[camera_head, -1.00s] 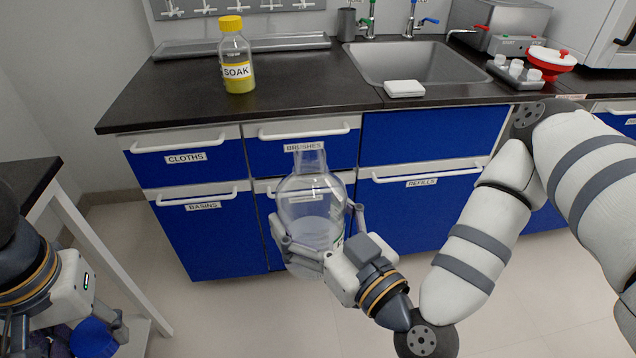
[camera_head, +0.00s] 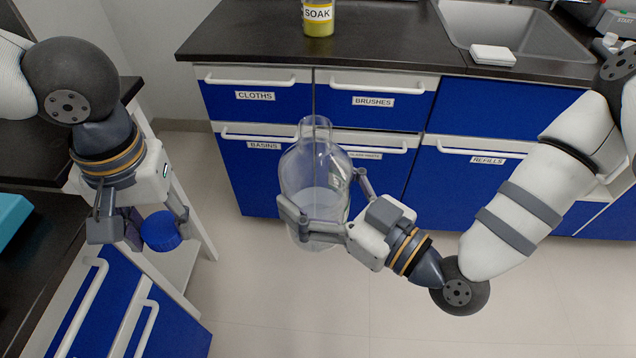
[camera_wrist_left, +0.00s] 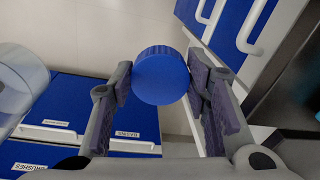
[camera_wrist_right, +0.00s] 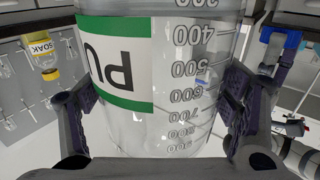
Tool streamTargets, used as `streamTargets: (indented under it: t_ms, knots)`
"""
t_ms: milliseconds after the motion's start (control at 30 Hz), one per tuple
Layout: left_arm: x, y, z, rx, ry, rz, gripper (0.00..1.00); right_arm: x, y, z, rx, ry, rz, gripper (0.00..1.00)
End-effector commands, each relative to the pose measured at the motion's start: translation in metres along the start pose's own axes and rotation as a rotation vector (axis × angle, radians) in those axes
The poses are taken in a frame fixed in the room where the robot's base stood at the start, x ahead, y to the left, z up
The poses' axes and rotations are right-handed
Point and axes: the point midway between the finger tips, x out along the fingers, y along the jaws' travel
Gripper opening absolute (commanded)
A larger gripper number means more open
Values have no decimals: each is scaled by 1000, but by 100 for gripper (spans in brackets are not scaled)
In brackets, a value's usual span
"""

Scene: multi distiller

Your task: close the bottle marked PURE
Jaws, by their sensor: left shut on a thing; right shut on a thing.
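The clear bottle (camera_head: 314,180) stands upright in my right gripper (camera_head: 322,202), held in the air in front of the cabinets, with its open neck at the top and some clear liquid inside. In the right wrist view its green-edged label (camera_wrist_right: 118,62) shows the letters "PU"; the rest is cut off. My right gripper is shut around the bottle's body. My left gripper (camera_head: 145,228) is shut on a blue screw cap (camera_head: 160,231), to the left of the bottle and apart from it. The cap also shows between the fingers in the left wrist view (camera_wrist_left: 161,75).
A dark side counter (camera_head: 60,235) with blue drawers lies at left, below my left arm. Open floor lies between.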

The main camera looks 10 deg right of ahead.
Motion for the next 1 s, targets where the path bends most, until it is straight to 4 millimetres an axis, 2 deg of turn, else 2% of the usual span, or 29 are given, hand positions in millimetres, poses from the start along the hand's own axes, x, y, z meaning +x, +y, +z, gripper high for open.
streamTargets:
  t_ms: [100,200,400,533,700,833,1000]
  knots:
    - [-26,18,-30,-31,-1,12,32,1,0,-4,-2,9,0,21]
    - [-54,39,-50,-58,-10,22,32,1,0,-4,-2,10,0,21]
    - [-111,91,-70,-96,-24,44,32,1,0,-4,-2,11,0,21]
    - [-148,128,-69,-108,-30,58,32,1,0,-4,-2,11,0,21]
    - [-188,171,-55,-107,-38,74,32,1,0,-4,-2,11,0,21]
    - [-208,190,-44,-99,-42,83,32,1,0,-4,-2,11,0,21]
    - [-217,200,-38,-95,-44,87,32,1,0,-4,-1,11,0,21]
